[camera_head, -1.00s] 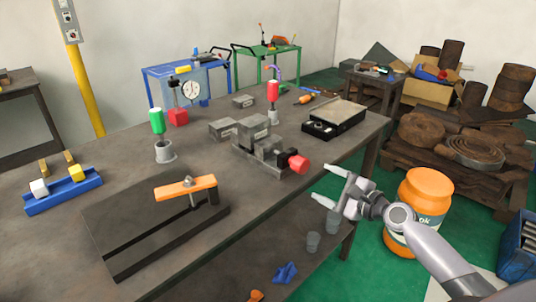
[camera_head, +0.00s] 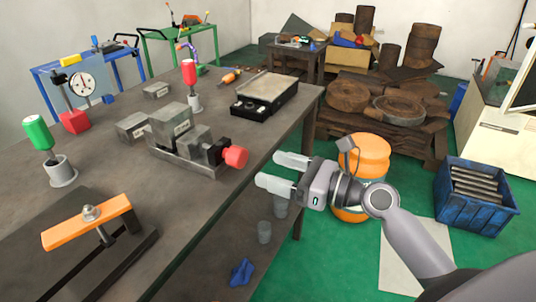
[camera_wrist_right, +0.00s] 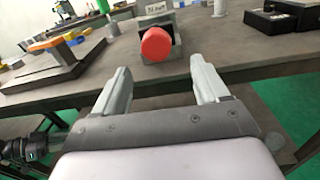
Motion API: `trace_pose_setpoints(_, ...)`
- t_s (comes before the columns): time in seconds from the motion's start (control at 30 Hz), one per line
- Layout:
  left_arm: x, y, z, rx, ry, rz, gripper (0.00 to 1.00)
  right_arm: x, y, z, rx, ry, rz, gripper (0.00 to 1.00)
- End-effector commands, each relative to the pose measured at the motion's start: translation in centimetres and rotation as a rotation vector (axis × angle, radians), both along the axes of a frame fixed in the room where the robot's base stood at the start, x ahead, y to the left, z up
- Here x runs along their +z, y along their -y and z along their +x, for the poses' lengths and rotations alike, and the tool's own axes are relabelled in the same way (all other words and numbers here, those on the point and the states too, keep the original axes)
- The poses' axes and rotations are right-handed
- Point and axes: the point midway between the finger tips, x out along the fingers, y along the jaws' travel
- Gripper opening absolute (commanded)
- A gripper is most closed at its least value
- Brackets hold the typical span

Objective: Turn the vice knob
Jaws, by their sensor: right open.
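The grey vice (camera_head: 190,145) stands on the workbench with its red knob (camera_head: 236,157) facing the bench's front edge. In the right wrist view the red knob (camera_wrist_right: 156,44) shows ahead, a little left of the middle of the gap between the fingers. My right gripper (camera_head: 276,172) is open and empty, just off the bench edge, to the right of the knob and apart from it. Its two fingers (camera_wrist_right: 160,88) point toward the vice in the wrist view. My left gripper does not show in the head view.
An orange clamp bar (camera_head: 88,222) is on the bench at front left. A black box (camera_head: 264,98) lies behind the vice. A green-topped part (camera_head: 38,132) and a red-topped part (camera_head: 190,72) stand on the bench. An orange barrel (camera_head: 362,160) stands on the floor behind my right arm.

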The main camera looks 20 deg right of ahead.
Motion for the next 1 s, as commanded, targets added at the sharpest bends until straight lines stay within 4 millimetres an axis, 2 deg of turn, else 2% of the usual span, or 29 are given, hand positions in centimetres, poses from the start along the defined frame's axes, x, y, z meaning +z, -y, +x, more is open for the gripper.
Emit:
trace_pose_setpoints(0.13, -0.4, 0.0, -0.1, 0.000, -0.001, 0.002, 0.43, 0.3, -0.9, -0.3, 0.022, -0.025, 0.044, 0.73)
trace_pose_setpoints(0.23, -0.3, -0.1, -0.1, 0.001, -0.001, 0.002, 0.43, 0.4, -1.4, 0.2, 0.024, -0.026, 0.049, 0.73)
trace_pose_setpoints(0.63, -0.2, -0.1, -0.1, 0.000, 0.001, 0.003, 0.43, 0.3, -4.7, 4.2, 0.022, -0.026, 0.048, 0.73)
trace_pose_setpoints(1.0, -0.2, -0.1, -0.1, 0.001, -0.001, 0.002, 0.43, 0.3, -5.4, 5.1, 0.022, -0.027, 0.045, 0.73)
